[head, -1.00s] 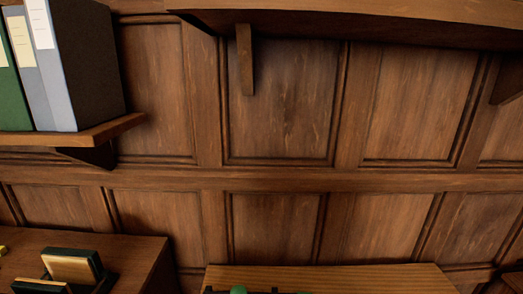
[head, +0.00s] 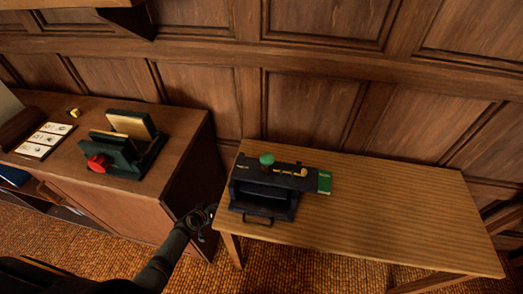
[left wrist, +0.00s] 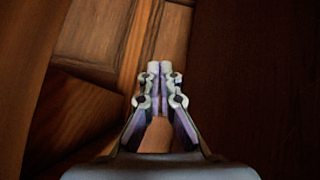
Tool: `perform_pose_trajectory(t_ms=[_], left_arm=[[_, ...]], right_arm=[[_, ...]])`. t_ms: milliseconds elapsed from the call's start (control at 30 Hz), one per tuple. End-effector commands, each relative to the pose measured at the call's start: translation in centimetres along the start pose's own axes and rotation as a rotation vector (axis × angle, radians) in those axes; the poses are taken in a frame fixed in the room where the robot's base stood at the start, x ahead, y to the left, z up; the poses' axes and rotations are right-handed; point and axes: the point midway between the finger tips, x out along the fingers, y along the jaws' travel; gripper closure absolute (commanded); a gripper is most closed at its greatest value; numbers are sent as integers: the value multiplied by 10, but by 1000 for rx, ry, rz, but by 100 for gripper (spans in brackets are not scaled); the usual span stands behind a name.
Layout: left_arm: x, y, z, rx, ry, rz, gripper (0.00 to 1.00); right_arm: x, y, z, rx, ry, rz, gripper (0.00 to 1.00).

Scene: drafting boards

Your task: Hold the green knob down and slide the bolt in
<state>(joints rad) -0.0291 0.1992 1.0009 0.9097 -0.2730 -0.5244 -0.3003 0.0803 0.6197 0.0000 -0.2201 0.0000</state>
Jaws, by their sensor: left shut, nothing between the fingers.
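A dark box-like device stands on the left end of the wooden table (head: 400,205). The green knob (head: 267,159) sits on top near its back. A brass-coloured bolt (head: 290,172) lies along the top to the right of the knob. A green block (head: 325,182) is at the device's right end. My left gripper (head: 208,212) is just left of the table, beside the device and apart from it. In the left wrist view its fingers (left wrist: 160,70) are closed together with nothing between them. My right gripper is not in view.
A cabinet (head: 185,165) on the left bears a dark green device with a red knob (head: 98,162), a white card (head: 45,140) and a small yellow item (head: 74,113). A gap separates cabinet and table. The table's right part is clear. A panelled wall stands behind.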

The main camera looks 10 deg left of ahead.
Motion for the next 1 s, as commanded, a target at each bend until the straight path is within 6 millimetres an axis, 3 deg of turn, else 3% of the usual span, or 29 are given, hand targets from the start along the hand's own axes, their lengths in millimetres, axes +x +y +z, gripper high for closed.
perform_pose_trajectory(t_ms=[33, 200, 300, 400, 533, 700, 833, 1000], left_arm=[[1, 10, -45, -12, 70, 37, 100], [-20, 66, -187, 22, 255, 228, 100], [-51, 121, -254, 171, 286, 410, 100], [-93, 172, -290, 402, 256, 585, 100], [-156, 216, -314, 725, 196, 760, 100], [-230, 234, -318, 1110, 89, 896, 100], [-267, 230, -315, 1302, 13, 939, 100], [-286, 224, -312, 1404, -39, 958, 100]], right_arm=[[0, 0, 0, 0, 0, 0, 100], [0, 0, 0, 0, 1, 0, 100], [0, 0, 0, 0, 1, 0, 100], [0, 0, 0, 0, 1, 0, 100], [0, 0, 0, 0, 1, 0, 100], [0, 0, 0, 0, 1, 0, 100], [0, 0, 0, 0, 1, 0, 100], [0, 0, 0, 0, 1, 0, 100]])
